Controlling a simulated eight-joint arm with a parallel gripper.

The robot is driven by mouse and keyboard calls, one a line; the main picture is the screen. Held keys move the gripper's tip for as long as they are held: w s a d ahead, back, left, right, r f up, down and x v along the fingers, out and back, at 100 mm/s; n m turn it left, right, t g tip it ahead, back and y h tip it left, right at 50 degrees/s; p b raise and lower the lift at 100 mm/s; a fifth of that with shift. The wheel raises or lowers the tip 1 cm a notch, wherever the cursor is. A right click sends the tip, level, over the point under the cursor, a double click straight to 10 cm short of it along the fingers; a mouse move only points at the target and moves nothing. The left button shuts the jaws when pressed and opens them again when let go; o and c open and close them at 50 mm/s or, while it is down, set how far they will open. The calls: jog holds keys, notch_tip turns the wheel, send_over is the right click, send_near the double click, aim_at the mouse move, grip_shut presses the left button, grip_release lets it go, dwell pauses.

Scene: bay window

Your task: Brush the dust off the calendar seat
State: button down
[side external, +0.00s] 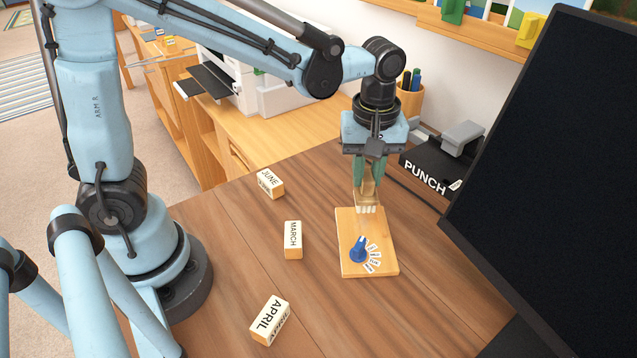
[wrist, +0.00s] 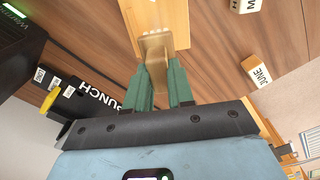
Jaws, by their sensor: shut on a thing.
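The calendar seat (side external: 348,257) is a light wooden board lying on the brown table. A blue knob-like piece (side external: 358,249) and several small white labels (side external: 374,257) are on its near part. My gripper (side external: 368,182) points down over the far end of the board, shut on a small brush (side external: 367,200) with a tan handle and pale bristles. The bristles are at the board's far edge; I cannot tell if they touch. In the wrist view, the brush (wrist: 155,55) sits between the green fingers, with the board (wrist: 175,15) beyond. Dust is not clearly visible.
Blocks marked JUNE (side external: 270,183), MARCH (side external: 293,240) and APRIL (side external: 270,320) lie left of the board. A black hole punch (side external: 428,172) stands behind right, and a large dark monitor (side external: 560,170) fills the right. The table between blocks and board is clear.

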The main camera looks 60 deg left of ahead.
jog(key=shift+f, duration=0.6)
jog(key=shift+f, duration=1.2)
